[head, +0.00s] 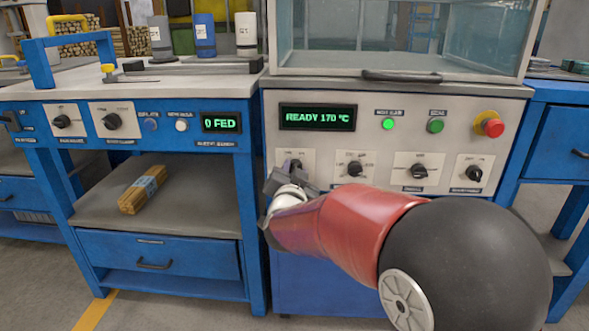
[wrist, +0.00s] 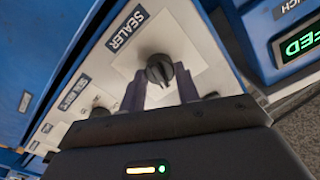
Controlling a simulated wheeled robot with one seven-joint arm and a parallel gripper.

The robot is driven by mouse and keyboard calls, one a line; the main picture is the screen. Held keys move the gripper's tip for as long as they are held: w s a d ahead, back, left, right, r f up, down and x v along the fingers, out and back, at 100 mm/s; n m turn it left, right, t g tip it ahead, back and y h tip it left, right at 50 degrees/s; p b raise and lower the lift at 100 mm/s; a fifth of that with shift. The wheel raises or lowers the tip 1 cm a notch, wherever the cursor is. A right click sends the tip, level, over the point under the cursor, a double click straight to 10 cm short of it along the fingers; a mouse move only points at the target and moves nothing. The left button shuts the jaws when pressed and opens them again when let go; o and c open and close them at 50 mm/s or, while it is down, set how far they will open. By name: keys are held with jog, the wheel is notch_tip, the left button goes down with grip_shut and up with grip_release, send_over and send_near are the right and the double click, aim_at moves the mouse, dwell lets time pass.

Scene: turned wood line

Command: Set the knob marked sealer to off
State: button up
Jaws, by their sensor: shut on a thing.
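The sealer knob (wrist: 158,68) is a dark round knob on a pale plate, beside a label reading SEALER (wrist: 127,28) in the wrist view. My gripper (wrist: 160,80) has one dark finger on each side of this knob and is shut on it. In the head view my gripper (head: 280,181) is at the leftmost knob (head: 293,165) of the right machine's panel, partly covering it and its plate. The knob's off mark and exact pointer direction cannot be read.
Several more knobs (head: 418,170) sit to the right on the panel, below a display (head: 317,116) reading READY 170 °C, a lit green button (head: 388,124) and a red stop button (head: 489,123). A blue bench (head: 160,211) with a wood bundle (head: 143,190) stands left.

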jog(key=shift+n+p, duration=2.35)
jog(key=shift+n, duration=2.25)
jog(key=o, duration=1)
jog(key=s, duration=0.8)
jog(key=shift+a, duration=0.2)
